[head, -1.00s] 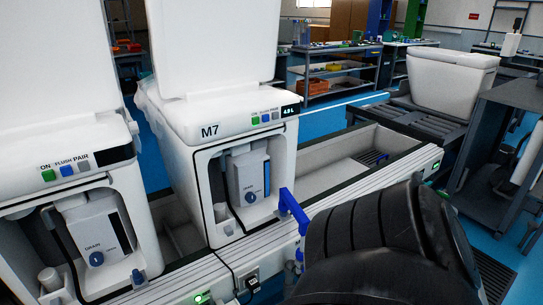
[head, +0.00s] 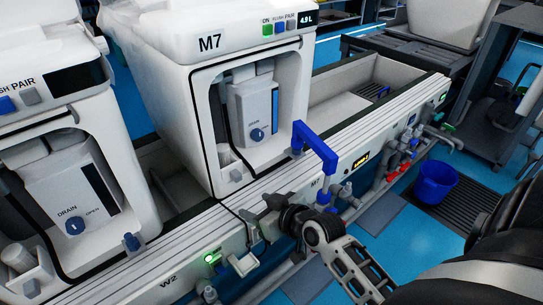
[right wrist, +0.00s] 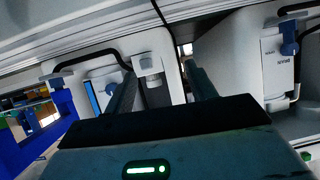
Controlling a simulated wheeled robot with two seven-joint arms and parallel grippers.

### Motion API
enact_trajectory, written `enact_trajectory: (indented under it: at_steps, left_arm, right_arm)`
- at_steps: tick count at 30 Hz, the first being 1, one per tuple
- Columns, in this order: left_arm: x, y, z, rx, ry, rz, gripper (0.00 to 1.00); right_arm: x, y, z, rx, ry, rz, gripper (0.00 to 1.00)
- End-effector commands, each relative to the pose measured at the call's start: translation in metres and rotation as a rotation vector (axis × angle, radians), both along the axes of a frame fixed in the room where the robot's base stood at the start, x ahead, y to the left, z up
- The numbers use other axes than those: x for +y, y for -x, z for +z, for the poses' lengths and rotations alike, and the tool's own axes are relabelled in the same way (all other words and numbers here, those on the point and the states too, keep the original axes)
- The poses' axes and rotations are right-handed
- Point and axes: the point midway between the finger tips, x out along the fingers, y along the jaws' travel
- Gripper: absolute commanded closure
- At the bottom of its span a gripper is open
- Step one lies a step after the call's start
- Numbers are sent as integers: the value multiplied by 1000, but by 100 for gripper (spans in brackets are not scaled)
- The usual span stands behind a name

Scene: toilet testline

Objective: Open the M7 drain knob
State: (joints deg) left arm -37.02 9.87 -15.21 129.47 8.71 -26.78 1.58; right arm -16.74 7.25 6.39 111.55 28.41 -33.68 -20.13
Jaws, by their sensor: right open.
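The M7 drain knob (head: 257,134) is a small round blue knob. It sits on the front of a grey box (head: 252,100) inside the recess of the white M7 unit (head: 209,44). My right gripper (head: 262,214) is open and empty, low in front of the M7 unit and apart from the knob. In the right wrist view its two dark fingers (right wrist: 160,70) are spread, and the scene looks upside down. The M7 box with a blue strip (right wrist: 95,100) shows there left of the fingers. My left gripper is not in view.
A blue elbow-shaped pipe (head: 316,146) sticks out right of the M7 recess. A neighbouring unit with its own blue drain knob (head: 75,225) stands at left. A white rail (head: 390,120) with pipes and fittings runs in front. A blue bucket (head: 436,183) stands on the floor.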

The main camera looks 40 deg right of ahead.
Motion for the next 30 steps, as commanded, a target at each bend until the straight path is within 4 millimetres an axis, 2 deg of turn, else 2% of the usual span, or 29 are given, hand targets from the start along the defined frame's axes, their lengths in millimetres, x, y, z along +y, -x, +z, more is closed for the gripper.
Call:
enact_trajectory:
  at_steps: [1,3,6,9,12,20,30]
  left_arm:
    - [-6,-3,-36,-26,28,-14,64]
    - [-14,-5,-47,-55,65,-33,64]
    - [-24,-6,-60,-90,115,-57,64]
    - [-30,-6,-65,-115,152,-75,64]
    - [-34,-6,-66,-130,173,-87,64]
    - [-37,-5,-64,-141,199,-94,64]
    - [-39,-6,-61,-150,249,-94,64]
  right_arm:
    - [-26,-29,-28,-54,-15,-30,44]
    - [-58,-56,-29,-123,-43,-56,44]
    - [-96,-86,-21,-232,-91,-82,44]
    - [-122,-103,-8,-326,-132,-94,44]
    - [-138,-110,3,-392,-158,-99,44]
    - [-148,-126,16,-443,-180,-101,44]
    - [-144,-177,15,-441,-179,-102,44]
